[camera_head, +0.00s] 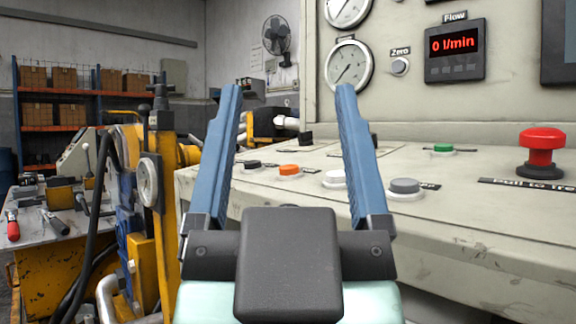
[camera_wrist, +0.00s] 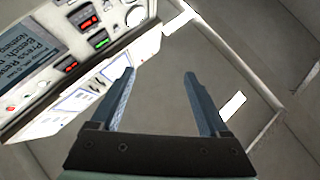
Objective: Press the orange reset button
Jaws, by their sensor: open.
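The orange button (camera_head: 289,170) sits on the sloped grey control panel (camera_head: 480,215), between a black button (camera_head: 252,164) on its left and a white button (camera_head: 334,179) on its right. My gripper (camera_head: 288,92) is open and empty, with two blue fingers spread wide. In the head view the orange button shows in the gap between the fingers, beyond the gripper and not touched. In the wrist view my gripper (camera_wrist: 160,72) faces a grey surface and white labelled sheets, and I cannot make out the orange button there.
A grey button (camera_head: 405,187), a green button (camera_head: 443,148) and a large red mushroom button (camera_head: 542,150) stand on the same panel. Gauges (camera_head: 349,66) and a flow display (camera_head: 455,45) reading 0 are on the upright face behind. Yellow machinery (camera_head: 165,150) and a tool bench stand at left.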

